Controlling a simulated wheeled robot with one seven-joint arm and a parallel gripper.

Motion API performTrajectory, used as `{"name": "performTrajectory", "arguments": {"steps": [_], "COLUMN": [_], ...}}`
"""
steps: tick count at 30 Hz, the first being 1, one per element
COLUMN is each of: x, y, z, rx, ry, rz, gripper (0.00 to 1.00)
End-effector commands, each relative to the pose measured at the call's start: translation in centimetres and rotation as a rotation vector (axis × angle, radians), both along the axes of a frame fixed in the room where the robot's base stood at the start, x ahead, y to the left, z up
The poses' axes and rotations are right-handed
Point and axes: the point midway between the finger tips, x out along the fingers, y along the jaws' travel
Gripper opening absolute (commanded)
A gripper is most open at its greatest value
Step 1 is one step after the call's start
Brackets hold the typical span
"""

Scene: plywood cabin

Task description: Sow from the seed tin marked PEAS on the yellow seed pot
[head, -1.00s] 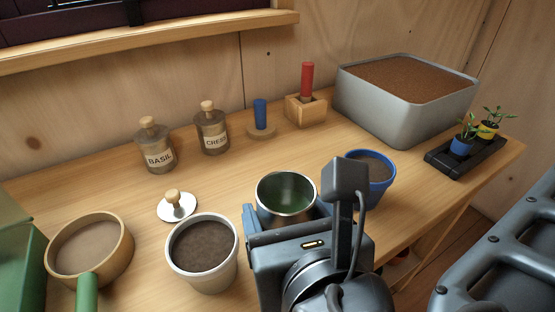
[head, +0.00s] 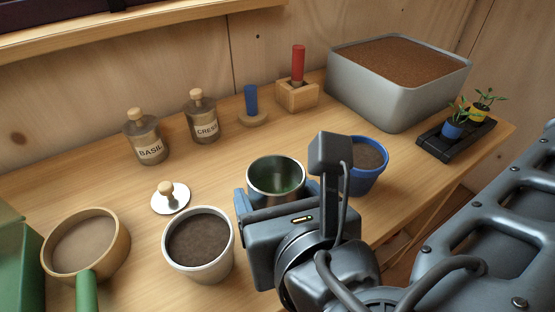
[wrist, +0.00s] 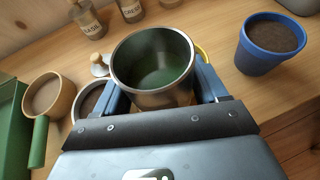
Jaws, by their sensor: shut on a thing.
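My gripper (wrist: 163,98) is shut on an open metal tin (head: 262,189), with one blue finger on each side of it. The tin also shows in the wrist view (wrist: 152,98), and its inside looks green. No label shows on the side I see, so I cannot read PEAS. A thin yellow rim (wrist: 203,51) shows behind the tin's right side in the wrist view; it looks like the yellow pot, mostly hidden by the tin and finger. In the head view the tin and my gripper hide that spot.
A grey pot of soil (head: 198,270) stands left of the tin, a blue pot (head: 369,181) right. A knobbed lid (head: 170,198), BASIL (head: 150,150) and CRESS (head: 206,128) jars stand behind. A tan sieve (head: 121,245), soil tub (head: 390,105) and seedling tray (head: 455,148) flank them.

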Motion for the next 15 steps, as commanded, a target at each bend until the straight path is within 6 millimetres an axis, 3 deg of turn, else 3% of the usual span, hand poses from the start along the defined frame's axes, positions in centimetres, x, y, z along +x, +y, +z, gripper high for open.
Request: {"name": "performTrajectory", "arguments": {"steps": [15], "x": [-0.58], "y": [0.04], "z": [0.8], "rx": [0.014], "ry": [0.151], "rz": [-0.001], "gripper": [0.37]}}
